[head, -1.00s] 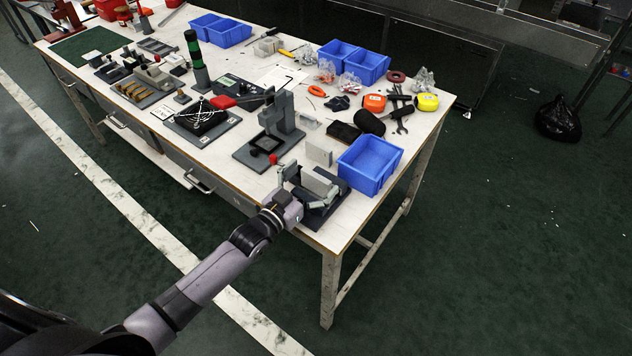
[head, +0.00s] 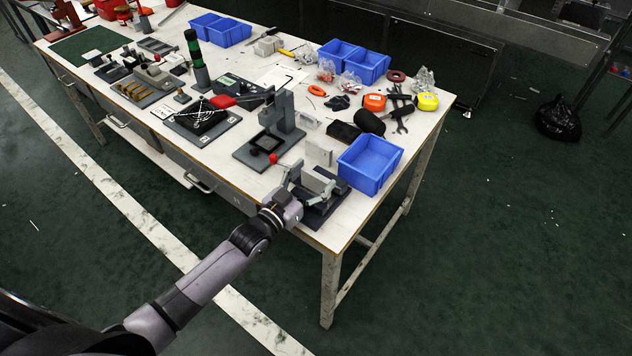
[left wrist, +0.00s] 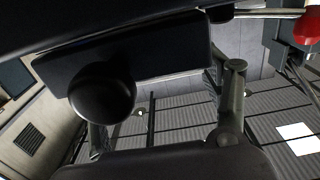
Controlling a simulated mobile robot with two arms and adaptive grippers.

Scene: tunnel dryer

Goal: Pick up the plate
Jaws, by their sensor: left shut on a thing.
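I cannot tell whether the plate is clear of the fixture. My right gripper is not in view.
A blue bin (head: 370,163) stands close to the right of the fixture. A grey press with a red knob (head: 273,158) is behind left, and a small light grey block (head: 318,152) stands just behind. Tools and tape measures crowd the back.

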